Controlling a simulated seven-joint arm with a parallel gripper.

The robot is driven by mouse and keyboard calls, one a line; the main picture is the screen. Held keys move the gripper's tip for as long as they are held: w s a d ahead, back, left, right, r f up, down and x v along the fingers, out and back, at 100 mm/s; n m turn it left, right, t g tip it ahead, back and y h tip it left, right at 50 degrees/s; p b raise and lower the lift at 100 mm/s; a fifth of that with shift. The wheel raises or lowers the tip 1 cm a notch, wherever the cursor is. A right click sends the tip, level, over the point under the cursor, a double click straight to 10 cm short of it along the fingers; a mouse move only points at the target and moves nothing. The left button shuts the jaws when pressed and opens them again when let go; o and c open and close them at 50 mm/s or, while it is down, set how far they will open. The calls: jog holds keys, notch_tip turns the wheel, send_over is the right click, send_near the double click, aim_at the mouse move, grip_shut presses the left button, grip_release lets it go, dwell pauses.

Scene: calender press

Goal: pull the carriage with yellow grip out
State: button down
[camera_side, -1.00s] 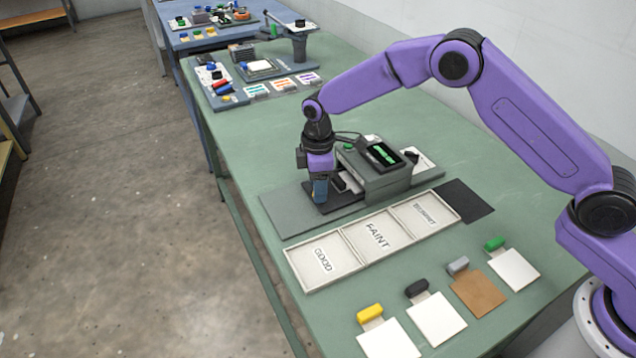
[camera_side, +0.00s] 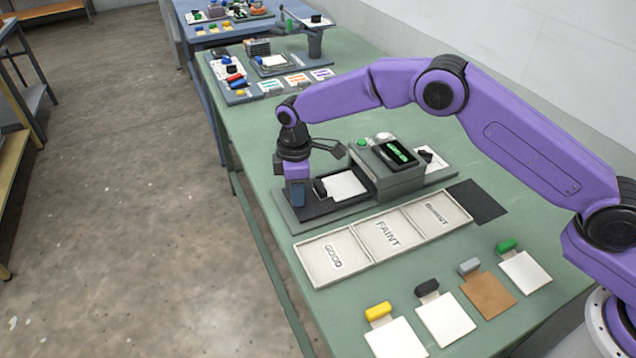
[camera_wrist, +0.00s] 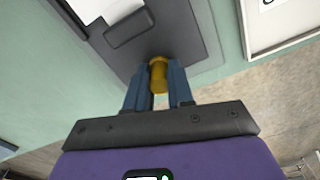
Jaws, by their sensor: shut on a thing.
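The carriage (camera_side: 325,206) is a dark flat slide that sticks out to the left of the grey press (camera_side: 397,178). A white plate (camera_side: 346,184) with a black grip (camera_side: 320,187) lies on it. My gripper (camera_side: 297,201) is at the carriage's outer left end. In the wrist view my gripper's blue fingers (camera_wrist: 158,78) are shut on the yellow grip (camera_wrist: 158,70), which stands at the end of the dark carriage (camera_wrist: 180,38). The yellow grip is hidden behind the fingers in the side view.
A tray (camera_side: 330,283) marked GOOD, FAINT and a third label lies in front of the press. Several tabbed plates, one with a yellow tab (camera_side: 378,311), lie near the front table edge. The floor (camera_side: 120,200) is open left of the table.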

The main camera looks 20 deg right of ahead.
jog(key=shift+a, duration=0.85)
jog(key=c, duration=1)
grip_release()
jog(key=shift+r, duration=0.1)
notch_tip(320, 180, up, 17)
jog(key=shift+r, duration=0.15)
